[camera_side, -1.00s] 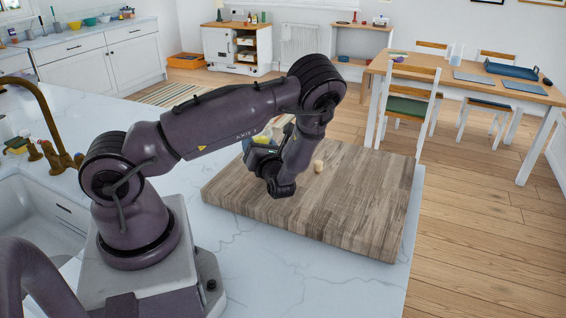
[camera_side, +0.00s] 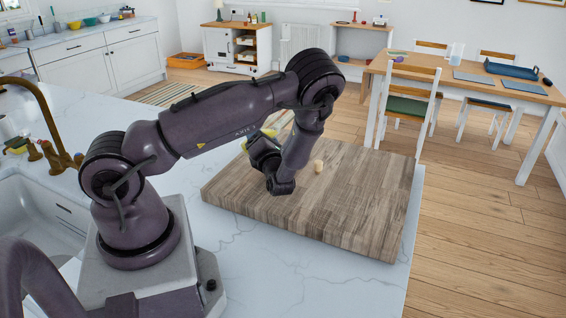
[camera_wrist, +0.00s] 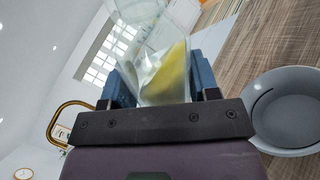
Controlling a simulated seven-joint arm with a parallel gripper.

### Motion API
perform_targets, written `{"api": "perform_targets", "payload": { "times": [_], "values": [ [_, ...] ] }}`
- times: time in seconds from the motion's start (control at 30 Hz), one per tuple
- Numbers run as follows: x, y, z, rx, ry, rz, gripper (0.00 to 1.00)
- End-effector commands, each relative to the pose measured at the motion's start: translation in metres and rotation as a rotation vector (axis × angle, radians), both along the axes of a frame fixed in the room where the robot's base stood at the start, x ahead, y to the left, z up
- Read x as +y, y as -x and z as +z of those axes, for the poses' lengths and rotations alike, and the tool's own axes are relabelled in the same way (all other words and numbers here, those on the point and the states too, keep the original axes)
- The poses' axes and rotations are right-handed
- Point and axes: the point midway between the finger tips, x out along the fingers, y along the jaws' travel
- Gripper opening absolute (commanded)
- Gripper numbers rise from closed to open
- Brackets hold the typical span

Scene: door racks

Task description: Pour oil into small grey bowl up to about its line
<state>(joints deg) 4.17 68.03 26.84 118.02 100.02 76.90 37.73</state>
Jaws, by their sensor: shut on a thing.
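My gripper (camera_wrist: 164,82) has its two blue fingers on either side of a clear container (camera_wrist: 152,28) and is shut on it. Yellow oil (camera_wrist: 174,74) lies slanted inside the container, so the container is tilted. The small grey bowl (camera_wrist: 290,112) is to the right of the gripper in the wrist view, with a dark line on its inner wall. I see no oil in the visible part of the bowl. In the side view my gripper (camera_side: 265,150) is over the far left part of the board, and my arm hides the bowl and most of the container.
The wooden board (camera_side: 355,205) lies on the white marble counter (camera_side: 255,250). A small cork-coloured piece (camera_side: 318,166) stands on the board right of my gripper. The board's right and front parts are clear. A sink and brass tap (camera_side: 55,135) are at left.

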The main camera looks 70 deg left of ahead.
Motion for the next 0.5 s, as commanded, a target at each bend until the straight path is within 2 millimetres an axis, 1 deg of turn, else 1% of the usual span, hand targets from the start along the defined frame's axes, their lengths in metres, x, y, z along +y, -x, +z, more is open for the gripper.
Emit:
{"api": "perform_targets", "payload": {
  "times": [0.5],
  "values": [
    [0.0004, 0.001, -0.0037, 0.028, -0.009, 0.0, 0.22]
  ]
}}
